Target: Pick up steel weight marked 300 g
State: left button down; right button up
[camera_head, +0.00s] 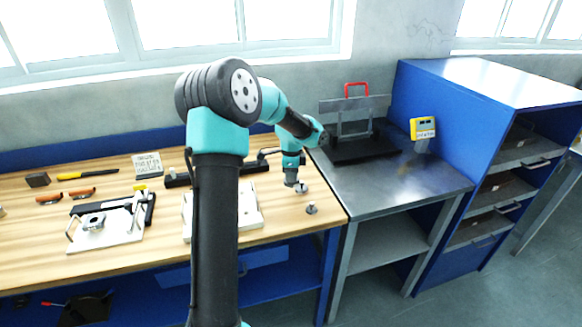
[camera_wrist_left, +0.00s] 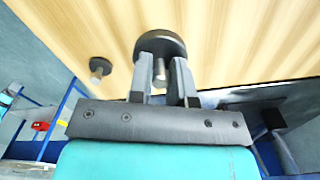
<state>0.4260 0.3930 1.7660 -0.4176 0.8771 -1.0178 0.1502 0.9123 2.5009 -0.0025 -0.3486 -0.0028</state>
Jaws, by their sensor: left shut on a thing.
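In the left wrist view, a dark round steel weight with a knob (camera_wrist_left: 160,42) sits between the two fingers of my left gripper (camera_wrist_left: 164,76), which is shut on it. Any mark on the weight cannot be read. In the head view, my left gripper (camera_head: 296,184) points down near the right end of the wooden bench, with the weight (camera_head: 302,188) at its fingertips. I cannot tell whether the weight touches the bench. A second, smaller weight (camera_head: 311,209) stands near the bench corner; it also shows in the left wrist view (camera_wrist_left: 101,67). My right gripper is out of view.
A white plate with a clamp (camera_head: 100,235) lies at left. Another white plate (camera_head: 248,212) is partly behind my arm.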

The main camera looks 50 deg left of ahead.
pick_arm(q)
jog(key=shift+s+d+r, duration=0.15)
jog(key=shift+s+d, duration=0.75)
jog(key=shift+d, duration=0.15)
jog(key=shift+s+d+r, duration=0.1)
jog(key=shift+s+d, duration=0.8)
jog(key=shift+d, duration=0.1)
